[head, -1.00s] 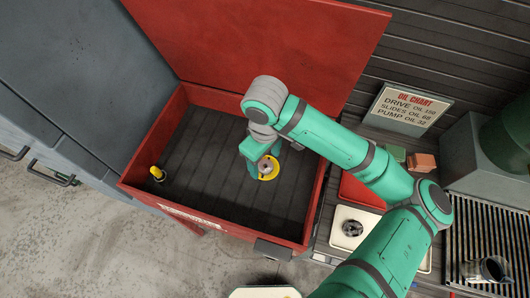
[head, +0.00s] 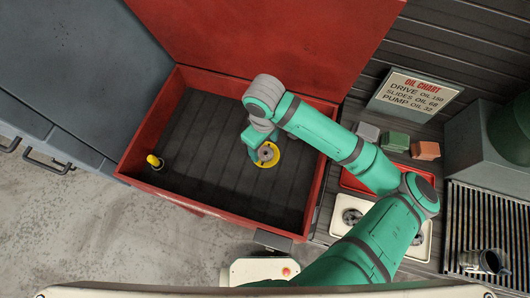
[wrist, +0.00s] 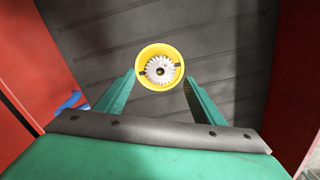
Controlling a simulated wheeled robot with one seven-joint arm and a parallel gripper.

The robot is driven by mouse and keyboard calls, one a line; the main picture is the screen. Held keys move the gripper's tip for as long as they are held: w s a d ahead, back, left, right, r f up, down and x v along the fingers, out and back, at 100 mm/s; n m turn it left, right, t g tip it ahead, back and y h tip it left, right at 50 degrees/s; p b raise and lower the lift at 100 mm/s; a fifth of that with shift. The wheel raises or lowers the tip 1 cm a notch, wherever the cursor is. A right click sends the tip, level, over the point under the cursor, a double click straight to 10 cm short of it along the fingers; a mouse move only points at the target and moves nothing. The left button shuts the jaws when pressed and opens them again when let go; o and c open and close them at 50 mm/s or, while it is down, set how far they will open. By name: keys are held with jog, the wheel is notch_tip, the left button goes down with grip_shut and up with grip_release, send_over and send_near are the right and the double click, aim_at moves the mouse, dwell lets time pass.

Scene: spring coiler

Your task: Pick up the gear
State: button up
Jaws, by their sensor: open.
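The gear (wrist: 155,66) is a small silver toothed disc with a dark centre hole. It sits within a round yellow holder (wrist: 146,85) on the dark floor of the red bin. In the head view the gear (head: 266,153) and the yellow holder (head: 275,163) show beside my gripper (head: 259,148), partly covered by it. In the wrist view my green fingers are apart and empty, with the holder and gear beyond and between their tips. I cannot tell how much height separates the fingertips from the gear.
The red bin's walls (head: 318,190) surround the gripper, and its raised lid (head: 260,45) stands behind. A small yellow-and-black object (head: 154,163) stands at the bin's left. A white tray (head: 384,228) with dark round parts lies right of the bin. The bin floor between is clear.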

aim_at(265, 154)
jog(key=shift+f, duration=1.7)
jog(key=c, duration=1.4)
jog(key=shift+d+r, duration=0.1)
jog(key=shift+r, duration=0.05)
